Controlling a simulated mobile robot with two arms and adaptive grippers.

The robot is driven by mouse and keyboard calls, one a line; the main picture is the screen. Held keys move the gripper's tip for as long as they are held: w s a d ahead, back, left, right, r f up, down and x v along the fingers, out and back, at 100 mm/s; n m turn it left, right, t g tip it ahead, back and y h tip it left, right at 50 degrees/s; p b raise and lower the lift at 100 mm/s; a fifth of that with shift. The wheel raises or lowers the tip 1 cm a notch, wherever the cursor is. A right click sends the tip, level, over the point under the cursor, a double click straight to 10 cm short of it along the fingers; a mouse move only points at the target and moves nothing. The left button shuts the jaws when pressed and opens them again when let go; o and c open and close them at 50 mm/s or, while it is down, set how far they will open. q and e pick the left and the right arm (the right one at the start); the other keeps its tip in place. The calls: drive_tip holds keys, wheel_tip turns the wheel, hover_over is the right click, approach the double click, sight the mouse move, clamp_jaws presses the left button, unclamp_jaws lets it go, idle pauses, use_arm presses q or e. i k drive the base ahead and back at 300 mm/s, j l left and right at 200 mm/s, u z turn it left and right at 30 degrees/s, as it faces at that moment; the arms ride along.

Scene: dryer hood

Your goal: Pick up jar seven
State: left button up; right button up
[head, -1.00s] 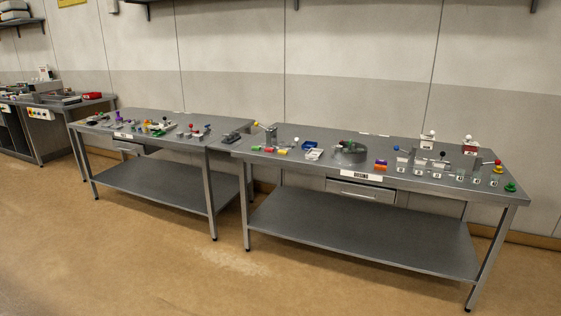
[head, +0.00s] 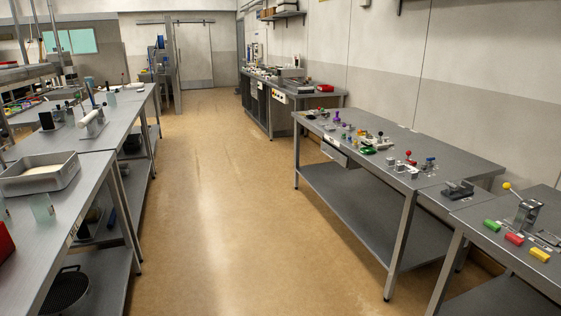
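I cannot make out a jar marked seven in the head view. A few small clear, greenish glass-like pieces stand on the left bench, one near its front part (head: 42,207) and one farther back (head: 111,97). I cannot tell whether they are jars, and no number on them is readable. Neither of my grippers is in view.
A long steel bench (head: 92,185) runs along the left, with a grey tray (head: 40,187) on it. Steel tables (head: 440,155) with small coloured parts stand at right. Red, green and yellow blocks (head: 514,239) lie nearest. A clear floor aisle (head: 210,200) runs between to a door (head: 194,55).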

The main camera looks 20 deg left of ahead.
sight(41, 206)
drive_tip(key=i+j+u, duration=0.15)
drive_tip(key=i+u, duration=0.2)
drive_tip(key=i, duration=0.4)
drive_tip(key=i+u, duration=0.35)
drive_tip(key=i, duration=0.35)
